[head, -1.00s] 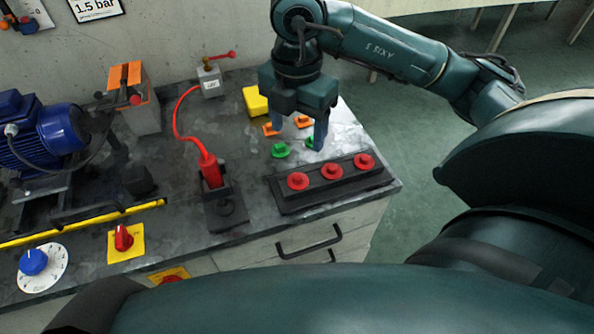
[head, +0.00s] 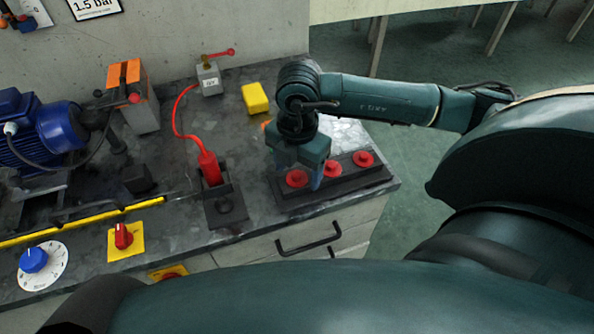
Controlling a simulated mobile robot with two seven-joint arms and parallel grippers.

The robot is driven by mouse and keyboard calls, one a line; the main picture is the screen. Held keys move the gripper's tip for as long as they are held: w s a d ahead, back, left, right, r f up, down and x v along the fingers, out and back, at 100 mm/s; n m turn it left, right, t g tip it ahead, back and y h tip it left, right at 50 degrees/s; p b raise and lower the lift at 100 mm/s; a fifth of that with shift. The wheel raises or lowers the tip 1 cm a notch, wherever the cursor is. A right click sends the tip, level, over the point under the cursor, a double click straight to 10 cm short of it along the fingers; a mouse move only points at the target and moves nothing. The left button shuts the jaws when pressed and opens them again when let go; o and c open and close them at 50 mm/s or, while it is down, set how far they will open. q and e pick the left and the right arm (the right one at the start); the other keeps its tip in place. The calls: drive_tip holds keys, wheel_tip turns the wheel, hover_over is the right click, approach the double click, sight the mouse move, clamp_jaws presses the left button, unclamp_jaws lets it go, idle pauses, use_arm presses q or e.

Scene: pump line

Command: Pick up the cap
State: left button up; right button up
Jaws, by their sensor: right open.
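Three red caps stand in a row on a dark rack (head: 345,194) at the bench's front right: a left cap (head: 297,179), a middle cap (head: 333,168) and a right cap (head: 363,159). My right gripper (head: 297,182) is open, pointing down over the left end of the rack. Its fingers show on either side of the left red cap; I cannot tell whether they touch it. An orange cap (head: 265,124) shows only as a sliver behind my right gripper. The other orange cap and the green caps are hidden. My left gripper is out of view.
A red hand-held tool (head: 208,168) on a red hose stands in a dark holder left of the rack. A yellow block (head: 255,99) and a grey valve box (head: 209,79) lie farther back. A blue motor (head: 55,130) fills the left. Drawers are below the front edge.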

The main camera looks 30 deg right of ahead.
drive_tip(key=shift+c, duration=0.6)
clamp_jaws()
